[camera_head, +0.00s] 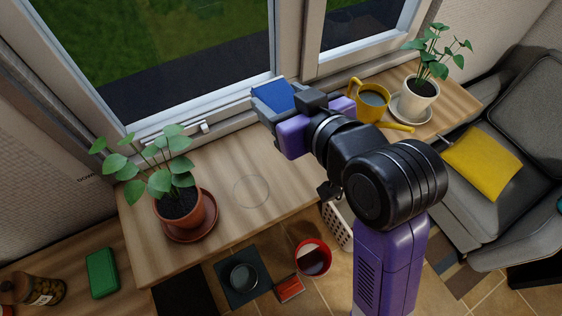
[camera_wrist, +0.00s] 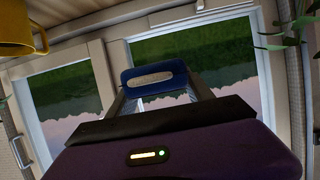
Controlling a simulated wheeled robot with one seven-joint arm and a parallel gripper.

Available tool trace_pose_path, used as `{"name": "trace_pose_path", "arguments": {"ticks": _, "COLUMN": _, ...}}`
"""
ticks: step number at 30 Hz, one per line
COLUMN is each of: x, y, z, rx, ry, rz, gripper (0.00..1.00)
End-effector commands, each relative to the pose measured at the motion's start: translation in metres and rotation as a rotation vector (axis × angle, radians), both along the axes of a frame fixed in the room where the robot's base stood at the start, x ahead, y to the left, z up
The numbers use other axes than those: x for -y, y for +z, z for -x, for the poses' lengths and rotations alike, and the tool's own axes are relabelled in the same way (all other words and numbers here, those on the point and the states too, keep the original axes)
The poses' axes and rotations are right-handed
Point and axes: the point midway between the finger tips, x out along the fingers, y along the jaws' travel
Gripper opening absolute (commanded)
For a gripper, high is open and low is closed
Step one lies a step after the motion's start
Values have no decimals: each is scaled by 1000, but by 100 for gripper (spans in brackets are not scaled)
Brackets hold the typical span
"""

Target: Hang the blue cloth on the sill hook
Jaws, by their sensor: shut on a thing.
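The blue cloth (camera_head: 274,95) is in my gripper (camera_head: 268,99), raised in front of the window frame above the wooden sill shelf. In the wrist view the cloth (camera_wrist: 150,72) shows as a small blue piece with a pale oval patch, between the two fingers of my gripper (camera_wrist: 158,90). The fingers are shut on it. A small white fitting (camera_head: 205,127) sits on the lower window frame, left of and below the gripper; I cannot tell whether it is the sill hook. No other hook is clear.
A potted plant (camera_head: 182,205) stands at the shelf's left. A yellow watering can (camera_head: 370,108) and a second plant (camera_head: 415,98) stand right of my gripper. The shelf (camera_head: 235,165) between them is mostly clear.

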Motion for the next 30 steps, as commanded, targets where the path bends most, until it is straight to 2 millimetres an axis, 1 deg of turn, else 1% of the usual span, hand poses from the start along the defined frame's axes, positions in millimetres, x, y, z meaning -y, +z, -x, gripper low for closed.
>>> {"name": "trace_pose_path", "arguments": {"ticks": 1, "x": 0, "y": -10, "z": 1, "rx": -6, "ry": 1, "rz": 2, "gripper": 20}}
{"name": "trace_pose_path", "arguments": {"ticks": 5, "x": 0, "y": -41, "z": 1, "rx": -9, "ry": 0, "rz": 3, "gripper": 20}}
{"name": "trace_pose_path", "arguments": {"ticks": 9, "x": 1, "y": -75, "z": 1, "rx": -9, "ry": 0, "rz": 5, "gripper": 20}}
{"name": "trace_pose_path", "arguments": {"ticks": 15, "x": 0, "y": -121, "z": 1, "rx": -7, "ry": 1, "rz": 3, "gripper": 20}}
{"name": "trace_pose_path", "arguments": {"ticks": 19, "x": 1, "y": -142, "z": 1, "rx": -5, "ry": -1, "rz": 3, "gripper": 20}}
{"name": "trace_pose_path", "arguments": {"ticks": 25, "x": 0, "y": -156, "z": 0, "rx": -2, "ry": 0, "rz": 1, "gripper": 20}}
{"name": "trace_pose_path", "arguments": {"ticks": 30, "x": 0, "y": -178, "z": 1, "rx": -4, "ry": 1, "rz": 2, "gripper": 20}}
